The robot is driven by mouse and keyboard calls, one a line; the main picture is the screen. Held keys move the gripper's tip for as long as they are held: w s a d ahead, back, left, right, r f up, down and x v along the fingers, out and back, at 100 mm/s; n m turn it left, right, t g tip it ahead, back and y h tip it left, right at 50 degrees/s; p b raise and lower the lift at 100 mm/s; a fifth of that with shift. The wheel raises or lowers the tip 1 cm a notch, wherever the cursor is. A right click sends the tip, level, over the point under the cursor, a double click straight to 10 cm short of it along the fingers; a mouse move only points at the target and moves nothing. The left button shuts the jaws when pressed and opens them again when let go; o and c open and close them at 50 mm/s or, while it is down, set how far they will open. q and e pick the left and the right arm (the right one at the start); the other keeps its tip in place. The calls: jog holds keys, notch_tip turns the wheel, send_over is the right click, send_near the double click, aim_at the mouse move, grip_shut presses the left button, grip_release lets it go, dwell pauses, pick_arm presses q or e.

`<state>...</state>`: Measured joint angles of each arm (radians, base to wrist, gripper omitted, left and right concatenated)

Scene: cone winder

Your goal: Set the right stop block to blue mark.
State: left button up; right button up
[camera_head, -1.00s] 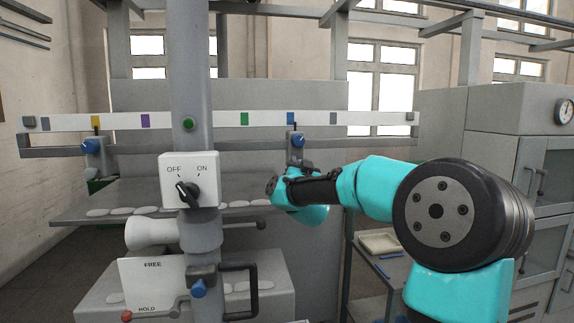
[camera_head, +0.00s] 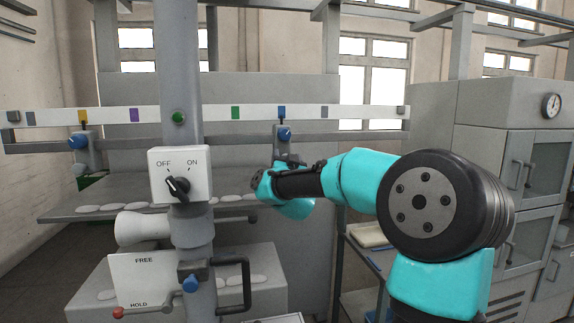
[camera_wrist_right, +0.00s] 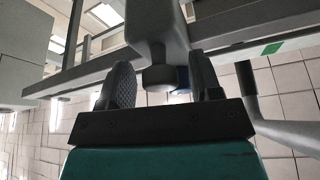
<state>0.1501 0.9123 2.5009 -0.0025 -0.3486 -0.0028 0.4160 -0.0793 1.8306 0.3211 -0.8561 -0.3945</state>
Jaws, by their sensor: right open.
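The right stop block (camera_head: 286,148) has a blue knob (camera_head: 284,134) and hangs on the grey rail below the white marked strip. Its thin pointer stands at or very near the middle of the blue mark (camera_head: 282,112). My right gripper (camera_head: 289,164) is just below the block in the head view, its fingertips mostly hidden by my wrist. In the right wrist view, my right gripper (camera_wrist_right: 163,85) is open, with one finger on each side of the block's grey round stub (camera_wrist_right: 158,77). I cannot tell whether the fingers touch it. My left gripper is not in view.
The left stop block (camera_head: 86,150) sits under the yellow mark (camera_head: 83,117). A grey column with an OFF/ON switch box (camera_head: 180,174) stands in front of the rail. A FREE/HOLD plate (camera_head: 145,280) is lower left. A cabinet (camera_head: 500,105) stands at right.

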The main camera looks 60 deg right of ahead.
jog(key=v, duration=1.7)
jog(key=shift+s, duration=0.2)
jog(key=shift+w, duration=0.1)
jog(key=x, duration=1.5)
jog(key=shift+a, duration=0.1)
jog(key=shift+x, duration=1.15)
jog(key=shift+d, duration=0.25)
dwell(1.3)
dwell(0.4)
